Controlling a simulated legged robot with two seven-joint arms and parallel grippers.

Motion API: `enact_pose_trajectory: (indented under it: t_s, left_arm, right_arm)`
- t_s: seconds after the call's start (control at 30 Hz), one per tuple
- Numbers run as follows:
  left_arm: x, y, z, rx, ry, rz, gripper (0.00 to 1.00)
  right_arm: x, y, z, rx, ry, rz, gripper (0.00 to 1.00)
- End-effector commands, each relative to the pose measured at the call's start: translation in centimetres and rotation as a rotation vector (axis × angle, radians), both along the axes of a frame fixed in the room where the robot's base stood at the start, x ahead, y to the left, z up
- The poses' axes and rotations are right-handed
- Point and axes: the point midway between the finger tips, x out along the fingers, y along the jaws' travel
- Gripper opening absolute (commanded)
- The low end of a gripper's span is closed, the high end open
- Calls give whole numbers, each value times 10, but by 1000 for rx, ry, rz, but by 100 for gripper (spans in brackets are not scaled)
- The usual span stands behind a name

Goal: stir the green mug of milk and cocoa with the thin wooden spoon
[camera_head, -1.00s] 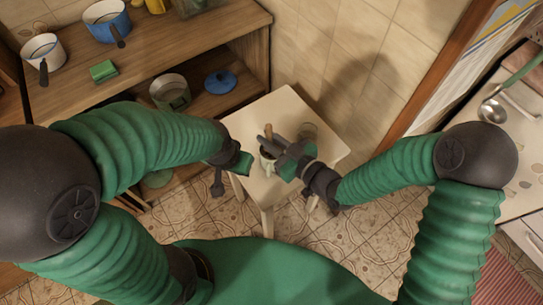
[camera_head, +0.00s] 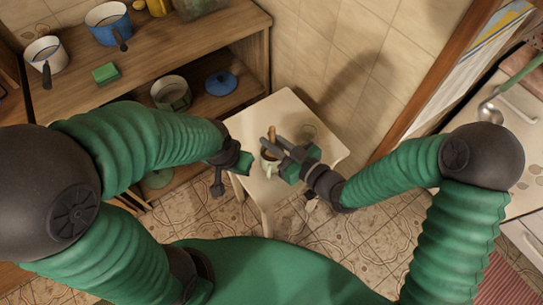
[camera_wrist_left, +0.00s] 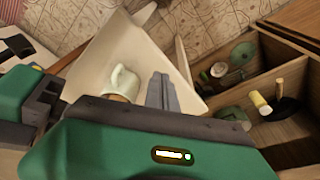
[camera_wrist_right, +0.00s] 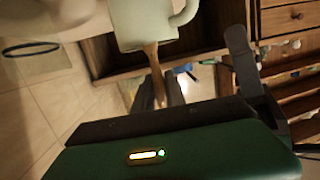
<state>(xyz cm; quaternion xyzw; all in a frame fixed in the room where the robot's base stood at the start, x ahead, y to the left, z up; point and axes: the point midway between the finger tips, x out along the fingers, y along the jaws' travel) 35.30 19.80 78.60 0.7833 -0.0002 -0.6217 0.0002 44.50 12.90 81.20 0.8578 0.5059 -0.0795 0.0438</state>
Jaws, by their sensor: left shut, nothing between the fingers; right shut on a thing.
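The pale green mug (camera_head: 267,168) stands on the small white table (camera_head: 262,113), partly hidden behind my right gripper in the head view. It also shows in the left wrist view (camera_wrist_left: 123,82) and the right wrist view (camera_wrist_right: 142,22). The thin wooden spoon (camera_wrist_right: 153,66) stands in the mug, its handle running up from the rim. My right gripper (camera_head: 275,148) is shut on the spoon's handle, above the mug. My left gripper (camera_head: 245,163) is shut and empty, left of the mug and apart from it. The mug's contents are mostly hidden.
A wooden shelf unit (camera_head: 180,57) at the left holds a blue pot (camera_head: 108,24), a white pot (camera_head: 44,55) and a green sponge (camera_head: 105,73). A counter with a ladle (camera_head: 489,112) is at the right.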

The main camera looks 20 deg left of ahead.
Motion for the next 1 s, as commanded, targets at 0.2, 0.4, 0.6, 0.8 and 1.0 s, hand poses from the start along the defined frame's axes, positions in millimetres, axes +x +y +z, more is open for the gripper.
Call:
enact_pose_trajectory:
  t_s: [0.2, 0.4, 0.6, 0.8, 1.0]
  left_arm:
    - [0, 0, 24, 0, 0, 0, 0]
    - [0, 0, 40, 0, 0, 0, 0]
    - [0, 0, 56, 0, 0, 0, 0]
    - [0, 0, 60, 0, 0, 0, 0]
    - [0, 0, 59, 0, 0, 0, 0]
  right_arm:
    - [0, 0, 27, 0, -1, 0, 0]
    - [0, 0, 46, 0, -1, 0, 0]
    - [0, 0, 65, 0, 0, 0, 0]
    - [0, 0, 71, 0, 0, 0, 0]
    - [0, 0, 70, 0, 0, 0, 0]
